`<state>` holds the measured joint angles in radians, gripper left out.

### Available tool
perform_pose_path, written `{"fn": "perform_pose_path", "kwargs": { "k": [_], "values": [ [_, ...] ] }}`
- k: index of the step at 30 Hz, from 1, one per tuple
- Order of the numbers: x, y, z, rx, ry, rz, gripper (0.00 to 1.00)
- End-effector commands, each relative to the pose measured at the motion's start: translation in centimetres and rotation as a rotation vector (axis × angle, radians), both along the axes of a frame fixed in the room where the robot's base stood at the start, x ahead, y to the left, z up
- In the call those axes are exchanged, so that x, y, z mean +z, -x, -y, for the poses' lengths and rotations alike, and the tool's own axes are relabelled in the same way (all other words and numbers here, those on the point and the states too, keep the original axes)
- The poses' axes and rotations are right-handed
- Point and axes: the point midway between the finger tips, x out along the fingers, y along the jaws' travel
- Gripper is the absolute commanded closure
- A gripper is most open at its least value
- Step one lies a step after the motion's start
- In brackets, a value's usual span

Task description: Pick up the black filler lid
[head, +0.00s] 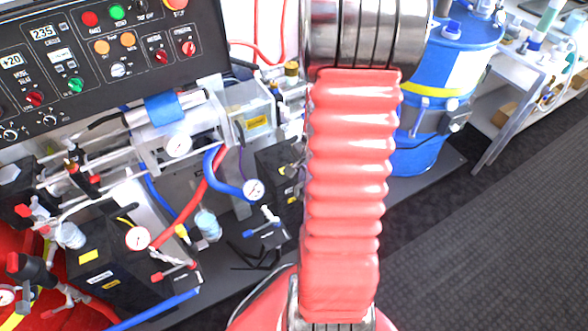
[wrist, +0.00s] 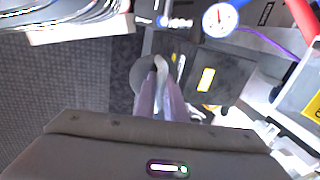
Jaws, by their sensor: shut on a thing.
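In the wrist view my gripper (wrist: 160,66) reaches forward from the dark wrist body, its two slim fingers close together. They are shut on a round dark grey disc, the black filler lid (wrist: 139,73), whose edge shows to the left of the fingertips. The lid is beside the left side of a black box (wrist: 222,72) with a yellow label. I cannot tell whether the lid touches the box. In the head view my red arm sleeve hides the gripper and the lid; the black box (head: 276,172) shows just left of the sleeve.
Pressure gauges (head: 253,189), hoses and valves crowd the left, under a black control panel (head: 100,60). A blue drum (head: 418,150) stands right of my arm, with a white table (head: 515,75) beyond. Open dark floor (head: 500,220) lies at right.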

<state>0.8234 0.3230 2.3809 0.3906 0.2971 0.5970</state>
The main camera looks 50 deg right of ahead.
Motion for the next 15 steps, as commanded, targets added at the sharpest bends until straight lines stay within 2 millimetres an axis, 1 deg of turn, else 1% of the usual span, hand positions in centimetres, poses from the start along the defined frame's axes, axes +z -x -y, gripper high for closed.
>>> {"fn": "perform_pose_path", "kwargs": {
  "k": [1, 3, 6, 10, 15],
  "values": [
    [0.0, 0.9, -0.2, -0.003, -0.001, 0.000, 1.00],
    [0.0, 1.7, -0.5, -0.003, -0.001, 0.000, 1.00],
    [0.0, 2.5, -0.7, -0.001, 0.001, 0.000, 1.00],
    [0.0, 2.9, -0.8, 0.001, 0.000, 0.000, 1.00],
    [0.0, 2.9, -0.9, 0.001, 0.000, 0.000, 1.00]
  ]
}}
